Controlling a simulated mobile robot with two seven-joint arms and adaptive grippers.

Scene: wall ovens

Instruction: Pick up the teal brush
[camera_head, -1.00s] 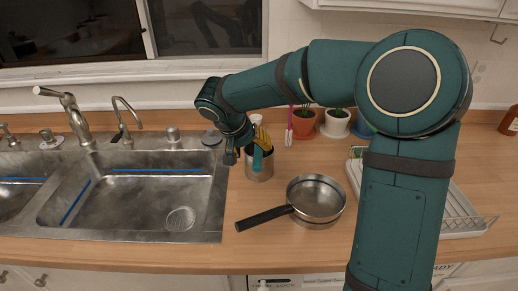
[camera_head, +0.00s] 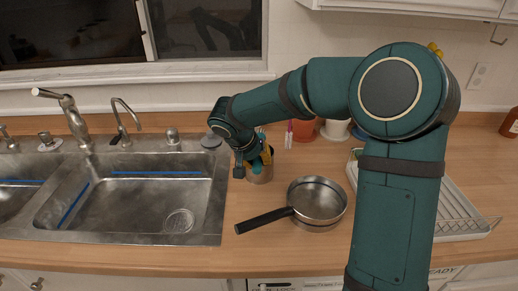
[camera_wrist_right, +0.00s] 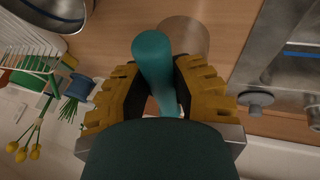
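The teal brush (camera_wrist_right: 153,65) lies between the yellow-padded fingers of my right gripper (camera_wrist_right: 155,80) in the right wrist view. The fingers are spread on either side of it, with a gap showing at the left finger. I see no firm grip on it. In the head view my right gripper (camera_head: 254,166) is at the metal holder (camera_head: 262,176), and the teal brush (camera_head: 257,166) is mostly covered by the gripper. The holder also shows beyond the brush in the wrist view (camera_wrist_right: 187,36). My left gripper is not in view.
A metal pan (camera_head: 318,200) stands just right of the holder, its dark handle (camera_head: 263,221) pointing left. The sink (camera_head: 130,197) is to the left. A white dish rack (camera_head: 462,220) and flower pots (camera_head: 336,129) are to the right.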

